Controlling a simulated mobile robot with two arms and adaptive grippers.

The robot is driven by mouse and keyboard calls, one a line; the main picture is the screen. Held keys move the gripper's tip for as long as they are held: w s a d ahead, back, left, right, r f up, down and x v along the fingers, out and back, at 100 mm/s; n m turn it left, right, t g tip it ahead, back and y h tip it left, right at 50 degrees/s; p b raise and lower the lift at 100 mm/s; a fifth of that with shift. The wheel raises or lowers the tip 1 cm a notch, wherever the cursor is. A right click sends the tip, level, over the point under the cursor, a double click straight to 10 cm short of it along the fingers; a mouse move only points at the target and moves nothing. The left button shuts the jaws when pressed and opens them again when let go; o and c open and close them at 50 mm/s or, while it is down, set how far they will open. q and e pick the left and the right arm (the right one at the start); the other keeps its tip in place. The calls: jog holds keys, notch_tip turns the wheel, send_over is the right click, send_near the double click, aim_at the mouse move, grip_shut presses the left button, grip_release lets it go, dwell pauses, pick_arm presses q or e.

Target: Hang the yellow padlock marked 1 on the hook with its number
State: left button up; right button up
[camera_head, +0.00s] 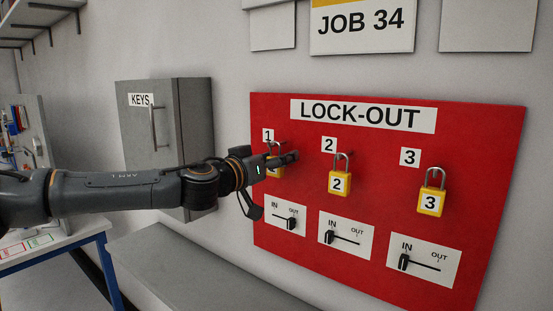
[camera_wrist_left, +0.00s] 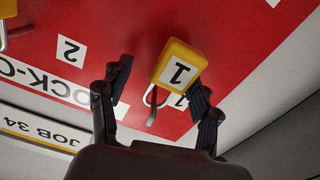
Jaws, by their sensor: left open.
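The yellow padlock marked 1 (camera_head: 276,170) is at the hook below the number 1 label (camera_head: 268,135) on the red lock-out board. My left gripper partly hides it in the head view. In the left wrist view the picture is turned over, and the padlock (camera_wrist_left: 181,69) shows its number 1 face. Its shackle is at a dark hook (camera_wrist_left: 152,112) and appears to hang on it. My left gripper (camera_wrist_left: 161,82) is open, with its fingers on either side of the padlock and shackle. Any contact is unclear. My right gripper is out of view.
Padlocks marked 2 (camera_head: 340,183) and 3 (camera_head: 431,204) hang under their numbers on the red board (camera_head: 480,150). Lever switches marked IN and OUT sit below. A grey KEYS cabinet (camera_head: 190,110) is behind my left arm. A grey surface (camera_head: 190,265) lies below.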

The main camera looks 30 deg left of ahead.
pick_arm(q)
jog(key=s, duration=0.7)
jog(key=shift+s+a, duration=0.25)
jog(key=shift+a, duration=0.1)
jog(key=shift+f, duration=0.1)
dwell(0.3)
